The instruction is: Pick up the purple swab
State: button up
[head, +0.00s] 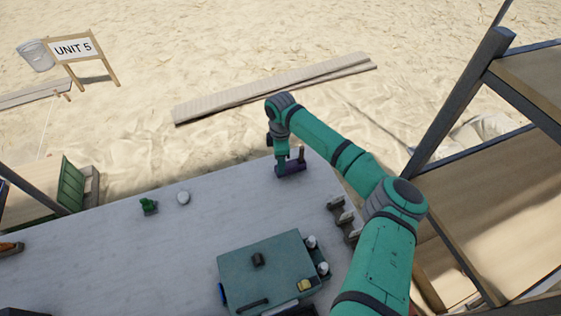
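My teal arm reaches over the far end of the grey table (130,255). My gripper (284,168) points down close to the table top there. A small dark purple thing (293,168), which may be the purple swab, shows right at the gripper, with a short brown upright piece (302,154) beside it. At this size I cannot tell whether the fingers are around it or only beside it. The fingertips are too small and dark to tell open from shut.
A teal case (265,268) with small bottles along its right side stands at the front. A dark rack (343,218) sits at the table's right edge. A green figure (148,205) and a white round object (183,197) lie left. The middle is clear.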

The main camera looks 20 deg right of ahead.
grip_shut()
jog(key=shift+r, duration=0.2)
